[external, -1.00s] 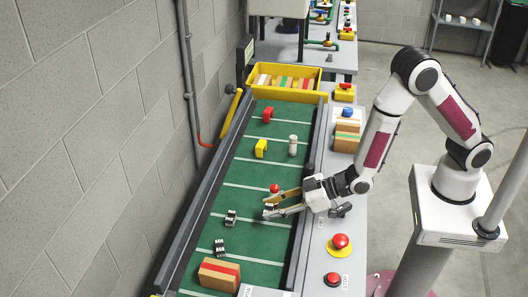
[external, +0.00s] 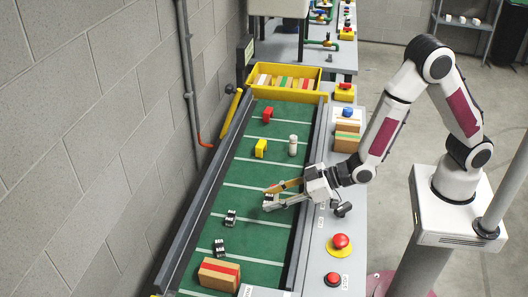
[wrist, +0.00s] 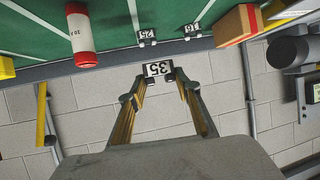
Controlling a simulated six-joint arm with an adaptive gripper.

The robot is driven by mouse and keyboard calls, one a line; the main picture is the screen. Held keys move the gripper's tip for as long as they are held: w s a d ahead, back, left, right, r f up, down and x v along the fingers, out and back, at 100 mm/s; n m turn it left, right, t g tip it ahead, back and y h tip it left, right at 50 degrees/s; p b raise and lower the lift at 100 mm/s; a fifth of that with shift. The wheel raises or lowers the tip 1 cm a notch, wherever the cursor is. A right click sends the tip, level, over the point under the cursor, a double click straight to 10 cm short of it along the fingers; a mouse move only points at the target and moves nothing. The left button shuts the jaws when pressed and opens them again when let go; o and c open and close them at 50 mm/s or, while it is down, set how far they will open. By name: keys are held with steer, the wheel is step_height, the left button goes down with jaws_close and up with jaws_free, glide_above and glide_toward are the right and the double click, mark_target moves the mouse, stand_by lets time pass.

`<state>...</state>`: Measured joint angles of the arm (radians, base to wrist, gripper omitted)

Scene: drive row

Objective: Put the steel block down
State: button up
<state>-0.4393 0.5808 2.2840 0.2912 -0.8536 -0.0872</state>
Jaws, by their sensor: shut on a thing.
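My gripper (external: 269,198) is shut on a small steel block (wrist: 158,69) with a white label reading 35. In the wrist view the block sits between the fingertips. In the external view my gripper is above the right half of the green conveyor belt (external: 245,195), and the fingers largely cover the block. The block appears held clear of the belt, though its exact height is hard to tell. Two similar labelled blocks, one (external: 230,217) nearer my gripper and one (external: 219,247) farther along, stand on the belt; they also show in the wrist view (wrist: 147,37) (wrist: 193,30).
A red-and-white cylinder (wrist: 80,35) is close by, mostly hidden in the external view. A taped carton (external: 219,272) is at the near end. A yellow block (external: 261,148), white cylinder (external: 293,145) and red block (external: 267,115) stand farther up. Red buttons (external: 341,241) sit beside the belt.

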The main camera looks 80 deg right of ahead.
steer(key=shift+w, duration=0.1)
steer(key=shift+w+r, duration=0.25)
steer(key=shift+w, duration=0.55)
jaws_close()
steer(key=w+d+n+g+y, duration=0.1)
steer(key=w+d+n+y, duration=0.3)
steer(key=w+d, duration=0.6)
steer(key=shift+w+d+g+y, duration=0.2)
steer(key=shift+d+g+y, duration=0.1)
steer(key=shift+g, duration=0.1)
